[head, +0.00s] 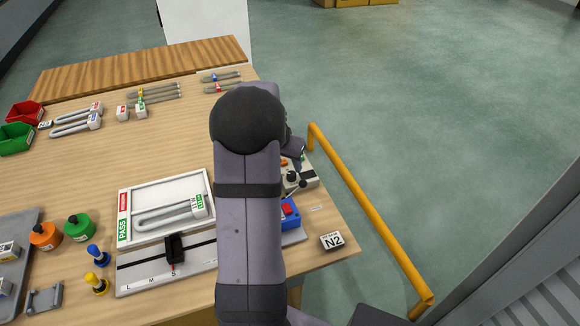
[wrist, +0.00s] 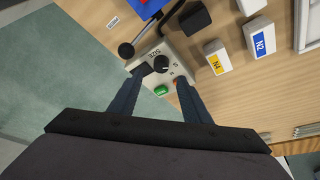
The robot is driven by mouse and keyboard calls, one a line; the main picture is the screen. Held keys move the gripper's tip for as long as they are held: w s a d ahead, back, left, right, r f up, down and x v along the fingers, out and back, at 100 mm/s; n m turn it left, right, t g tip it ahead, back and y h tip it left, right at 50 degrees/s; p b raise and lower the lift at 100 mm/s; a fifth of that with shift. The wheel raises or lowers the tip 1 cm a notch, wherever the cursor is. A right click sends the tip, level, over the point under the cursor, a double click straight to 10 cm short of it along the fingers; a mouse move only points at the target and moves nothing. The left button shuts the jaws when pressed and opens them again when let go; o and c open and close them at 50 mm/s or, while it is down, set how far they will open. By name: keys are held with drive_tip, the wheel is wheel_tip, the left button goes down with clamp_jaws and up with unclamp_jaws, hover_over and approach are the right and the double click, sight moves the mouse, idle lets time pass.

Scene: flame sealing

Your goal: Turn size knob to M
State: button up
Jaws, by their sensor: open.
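The size knob (wrist: 161,63) is a round black dial on a small light grey box (wrist: 180,57) marked SIZE in the wrist view. Small letters are printed around it; where its pointer stands is too small to tell. A green button (wrist: 162,90) sits on the same box, nearer my gripper. My gripper (wrist: 163,77) is open, its two fingers spread to either side of the knob and button. I cannot tell whether they touch the box. In the head view the box (head: 306,181) shows partly at the table's right edge, and my arm hides much of the area around it.
A lever with a black ball (wrist: 126,50) is close to the left finger. A rail (head: 140,280) with a black slider (head: 175,247) lies left of my arm. A yellow guardrail (head: 370,213) runs beyond the table.

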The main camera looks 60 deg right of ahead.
sight(291, 174)
drive_tip(key=shift+p+x, duration=1.2)
drive_tip(key=shift+x, duration=2.45)
drive_tip(key=shift+c, duration=0.6)
drive_tip(key=shift+w, duration=0.1)
drive_tip(key=c, duration=0.9)
